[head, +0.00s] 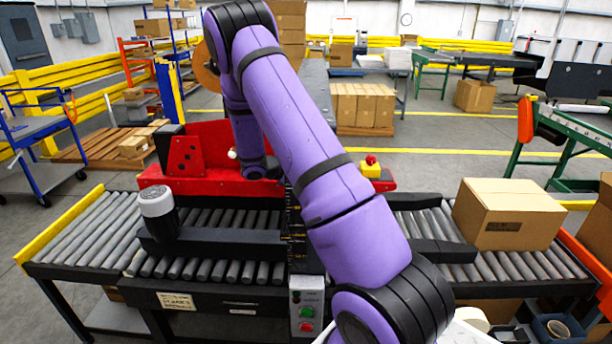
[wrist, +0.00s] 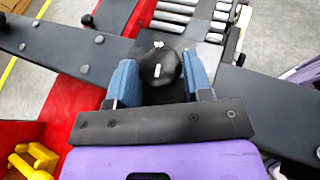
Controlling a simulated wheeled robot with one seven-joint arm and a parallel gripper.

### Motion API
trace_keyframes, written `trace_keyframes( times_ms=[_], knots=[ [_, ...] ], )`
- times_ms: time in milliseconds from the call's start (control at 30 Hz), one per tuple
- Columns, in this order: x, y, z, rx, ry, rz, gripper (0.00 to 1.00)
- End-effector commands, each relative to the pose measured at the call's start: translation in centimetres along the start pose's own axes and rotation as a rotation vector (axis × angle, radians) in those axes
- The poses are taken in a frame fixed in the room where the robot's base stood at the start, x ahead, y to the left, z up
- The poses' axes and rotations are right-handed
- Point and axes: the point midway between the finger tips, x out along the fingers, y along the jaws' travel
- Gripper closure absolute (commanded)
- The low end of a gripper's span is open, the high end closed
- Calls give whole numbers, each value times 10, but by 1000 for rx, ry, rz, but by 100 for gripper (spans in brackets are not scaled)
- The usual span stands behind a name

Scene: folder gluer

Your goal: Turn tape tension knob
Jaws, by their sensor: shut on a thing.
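A round black knob (wrist: 160,68) with a small white mark shows in the wrist view, on a dark part of the red machine. My gripper (wrist: 161,74) has its two blue fingers on either side of the knob, shut on it. The fingers cover the knob's sides, and its base is hidden. In the head view my purple arm reaches over the red machine body (head: 208,140), and my fingers and the knob cannot be made out there.
The roller conveyor (head: 95,235) runs across below the machine. A cardboard box (head: 508,213) sits on its right end. A control box (head: 307,305) with green and red buttons is in front. A yellow box with a red button (head: 371,166) stands right of my arm.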

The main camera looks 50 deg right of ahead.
Motion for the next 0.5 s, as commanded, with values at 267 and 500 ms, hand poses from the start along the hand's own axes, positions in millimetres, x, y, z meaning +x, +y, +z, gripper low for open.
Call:
trace_keyframes(
  times_ms=[267,500],
  knots=[
    [0,2,1,21,1,-46,78],
    [0,2,1,20,1,-44,45]
  ],
)
